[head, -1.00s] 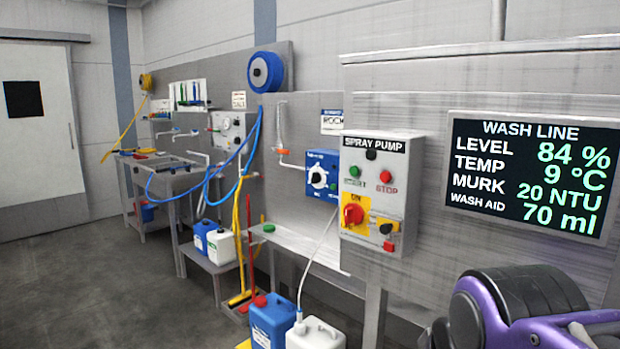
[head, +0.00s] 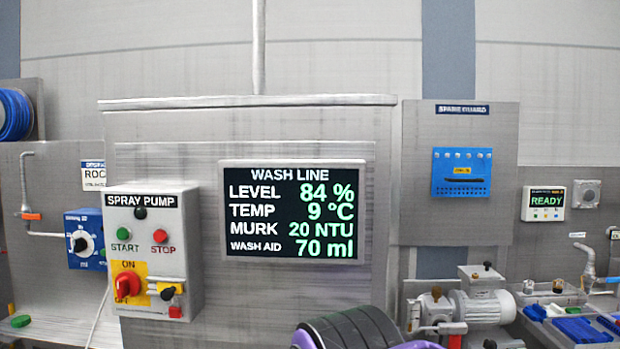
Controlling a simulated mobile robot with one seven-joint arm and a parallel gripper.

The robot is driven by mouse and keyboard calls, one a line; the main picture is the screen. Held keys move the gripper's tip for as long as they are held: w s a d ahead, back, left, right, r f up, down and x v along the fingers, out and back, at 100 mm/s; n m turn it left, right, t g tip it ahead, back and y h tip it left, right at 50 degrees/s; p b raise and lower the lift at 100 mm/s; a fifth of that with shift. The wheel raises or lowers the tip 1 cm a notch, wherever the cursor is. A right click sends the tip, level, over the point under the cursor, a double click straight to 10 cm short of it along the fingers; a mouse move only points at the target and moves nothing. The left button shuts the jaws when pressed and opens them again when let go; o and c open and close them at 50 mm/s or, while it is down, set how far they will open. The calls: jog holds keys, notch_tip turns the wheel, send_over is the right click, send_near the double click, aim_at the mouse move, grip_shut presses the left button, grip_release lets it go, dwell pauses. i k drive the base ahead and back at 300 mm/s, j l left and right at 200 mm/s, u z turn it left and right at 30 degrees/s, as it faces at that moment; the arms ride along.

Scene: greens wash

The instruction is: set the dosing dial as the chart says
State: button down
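The dosing dial (head: 82,242) is a dark and white knob on a blue box (head: 84,262) at the left, partly cut off from sight by the spray pump panel. Its scale marks are too small to read, so I cannot tell its setting. The wash line display (head: 292,212) reads level 84 %, temp 9 °C, murk 20 NTU, wash aid 70 ml. My gripper is not in view; a purple and black part of my arm shows at the bottom.
The spray pump panel (head: 152,255) has a green start button, a red stop button and a red knob marked on.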

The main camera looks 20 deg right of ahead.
aim_at(80, 244)
jog(key=z, duration=3.25)
jog(key=u, duration=3.8)
jog(key=i+j+z, duration=0.25)
jog(key=i+j, duration=0.05)
jog(key=i, duration=0.05)
